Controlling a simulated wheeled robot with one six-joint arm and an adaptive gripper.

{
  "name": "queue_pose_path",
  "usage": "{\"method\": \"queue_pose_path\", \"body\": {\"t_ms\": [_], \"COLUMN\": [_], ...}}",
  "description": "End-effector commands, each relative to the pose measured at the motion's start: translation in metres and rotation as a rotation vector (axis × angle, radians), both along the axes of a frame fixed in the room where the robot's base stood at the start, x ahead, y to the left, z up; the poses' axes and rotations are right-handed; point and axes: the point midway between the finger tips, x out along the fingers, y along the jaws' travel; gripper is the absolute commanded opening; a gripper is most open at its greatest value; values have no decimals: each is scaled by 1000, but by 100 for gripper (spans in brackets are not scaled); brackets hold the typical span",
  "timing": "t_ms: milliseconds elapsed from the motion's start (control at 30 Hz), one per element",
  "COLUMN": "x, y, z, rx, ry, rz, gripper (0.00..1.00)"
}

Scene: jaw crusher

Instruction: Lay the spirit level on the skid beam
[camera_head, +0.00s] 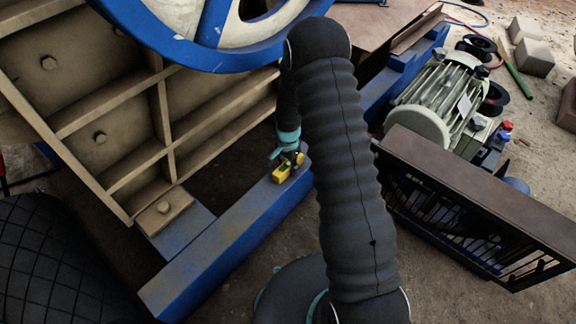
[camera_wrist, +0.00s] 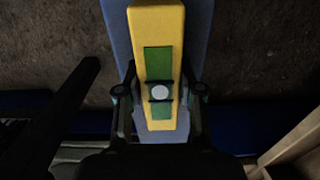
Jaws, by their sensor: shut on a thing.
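The spirit level (camera_head: 283,172) is a small yellow block held at the end of my arm. In the wrist view it is a yellow bar (camera_wrist: 155,22) with green patches, lying lengthwise along the blue beam. My gripper (camera_wrist: 158,92) is shut on it, one finger on each side; it also shows in the head view (camera_head: 288,155). The skid beam (camera_head: 225,240) is the long blue beam running from lower left towards upper right. The level is over or on its top face; I cannot tell whether it touches.
The beige ribbed crusher body (camera_head: 100,85) and the blue-rimmed flywheel (camera_head: 220,30) stand close on the left and above. A motor (camera_head: 440,100) and a brown guard with a dark grille (camera_head: 470,200) are on the right. The beam's lower left stretch is bare.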

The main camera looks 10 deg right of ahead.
Motion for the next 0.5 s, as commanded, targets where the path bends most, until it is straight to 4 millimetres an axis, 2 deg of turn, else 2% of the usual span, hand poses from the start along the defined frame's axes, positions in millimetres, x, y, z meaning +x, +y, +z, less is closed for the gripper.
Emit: {"method": "queue_pose_path", "body": {"t_ms": [33, 100, 133, 500], "x": [0, 0, 0, 0], "y": [0, 0, 0, 0], "z": [-2, -1, -1, 3], "rx": [0, 0, 0, 0], "ry": [0, 0, 0, 0], "rz": [0, 0, 0, 0], "gripper": [39, 57, 62, 62]}}
